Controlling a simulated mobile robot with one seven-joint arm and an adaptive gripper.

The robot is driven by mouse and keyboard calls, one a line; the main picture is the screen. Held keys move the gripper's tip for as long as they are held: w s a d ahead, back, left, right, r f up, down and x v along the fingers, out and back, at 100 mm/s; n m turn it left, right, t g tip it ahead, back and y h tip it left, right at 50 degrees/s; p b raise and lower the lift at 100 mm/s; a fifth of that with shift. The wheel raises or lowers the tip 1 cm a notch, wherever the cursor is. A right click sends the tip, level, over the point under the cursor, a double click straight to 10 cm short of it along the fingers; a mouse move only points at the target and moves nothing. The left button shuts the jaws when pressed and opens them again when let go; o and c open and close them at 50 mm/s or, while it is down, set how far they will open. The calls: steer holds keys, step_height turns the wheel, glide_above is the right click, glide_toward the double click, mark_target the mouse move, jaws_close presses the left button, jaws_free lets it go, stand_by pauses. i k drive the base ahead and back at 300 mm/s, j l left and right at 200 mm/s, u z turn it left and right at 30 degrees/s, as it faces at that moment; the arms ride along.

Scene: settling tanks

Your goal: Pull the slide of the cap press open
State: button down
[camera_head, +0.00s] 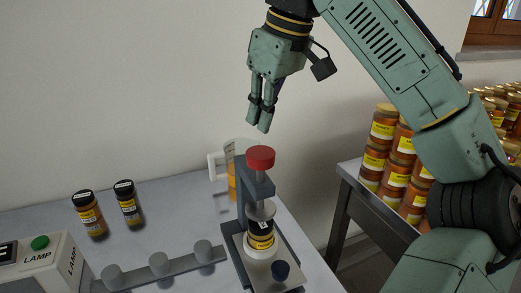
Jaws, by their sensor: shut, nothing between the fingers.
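The cap press (243,193) stands near the right edge of the table, a grey frame with a red knob (260,157) on top. A jar with a black and yellow label (261,234) stands on the plate in a white ring, under the press's round disc. How far the slide is out I cannot tell. My gripper (263,128) is shut and empty, pointing down in the air above the red knob, apart from the press.
A jug (231,175) with amber liquid stands behind the press. Two small jars (89,214) (128,203) and a grey rail with round pegs (159,264) are left of it. A lamp box (41,262) sits at lower left. Stacked honey jars (389,160) stand on another table, right.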

mark_target(275, 269)
steer(key=k+l, duration=0.3)
steer(key=k, duration=0.15)
steer(key=k+l, duration=0.3)
steer(key=k, duration=0.2)
